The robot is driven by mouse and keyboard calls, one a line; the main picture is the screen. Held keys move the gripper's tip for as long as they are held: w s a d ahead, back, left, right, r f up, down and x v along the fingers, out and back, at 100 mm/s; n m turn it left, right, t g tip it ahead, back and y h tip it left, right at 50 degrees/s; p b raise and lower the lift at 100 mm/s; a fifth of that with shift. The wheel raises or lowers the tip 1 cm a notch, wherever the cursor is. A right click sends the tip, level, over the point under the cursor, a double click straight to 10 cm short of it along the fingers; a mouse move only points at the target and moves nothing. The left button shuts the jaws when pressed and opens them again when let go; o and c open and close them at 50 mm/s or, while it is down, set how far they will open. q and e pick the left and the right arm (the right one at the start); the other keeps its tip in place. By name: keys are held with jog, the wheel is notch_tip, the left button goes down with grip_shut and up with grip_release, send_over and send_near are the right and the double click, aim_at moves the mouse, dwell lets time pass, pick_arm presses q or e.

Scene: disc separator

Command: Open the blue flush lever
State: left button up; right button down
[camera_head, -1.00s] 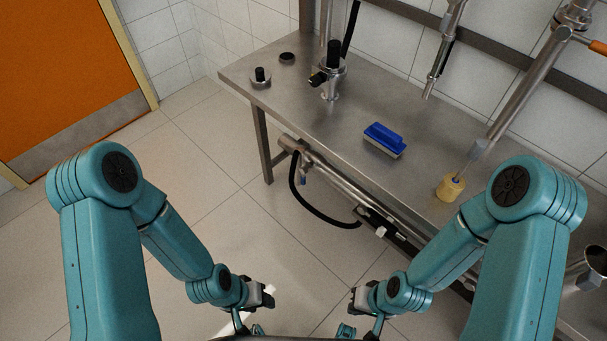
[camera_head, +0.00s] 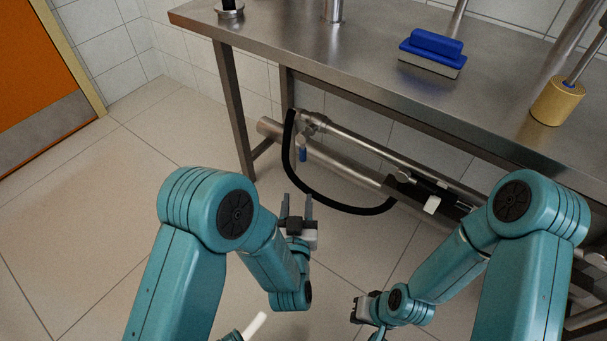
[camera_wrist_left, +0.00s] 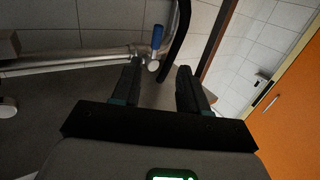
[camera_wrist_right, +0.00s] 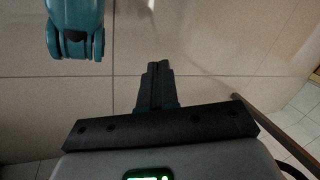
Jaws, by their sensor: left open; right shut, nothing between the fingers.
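The blue flush lever (camera_head: 303,154) hangs from the steel pipe under the table in the head view. In the left wrist view the blue lever (camera_wrist_left: 157,37) stands beside a pipe joint, ahead of the fingers and between their lines. My left gripper (camera_head: 297,205) is open and empty, apart from the lever and nearer to me. Its two fingers (camera_wrist_left: 160,82) show spread in the left wrist view. My right gripper (camera_wrist_right: 157,70) is shut with nothing between its fingers, low over the floor. In the head view the right fingertips are hard to make out.
A black hose (camera_head: 335,203) loops down beside the lever. The steel table (camera_head: 350,60) stands above, with a blue-handled brush (camera_head: 432,50) and a tan cylinder (camera_head: 556,103) on it. A table leg (camera_head: 234,110) stands left of the lever. Open floor (camera_head: 110,200) lies left.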

aim_at(303, 157)
pick_arm(q)
jog(key=shift+t, duration=0.3)
jog(key=w+b, duration=0.1)
jog(key=w, duration=0.4)
jog(key=w+b, duration=0.2)
jog(key=w, duration=0.3)
jog(key=w+d+b, duration=0.1)
jog(key=w, duration=0.4)
jog(key=shift+w+d+b, duration=0.1)
jog(key=shift+b, duration=0.3)
jog(key=shift+w, duration=0.5)
pick_arm(e)
jog(key=w+f+t, duration=0.1)
jog(key=w+f, duration=0.2)
jog(key=f, duration=0.2)
jog(key=shift+w+d+f, duration=0.3)
jog(key=shift+w+f, duration=0.05)
jog(key=shift+f, duration=0.05)
pick_arm(q)
jog(key=shift+c, duration=0.3)
grip_shut()
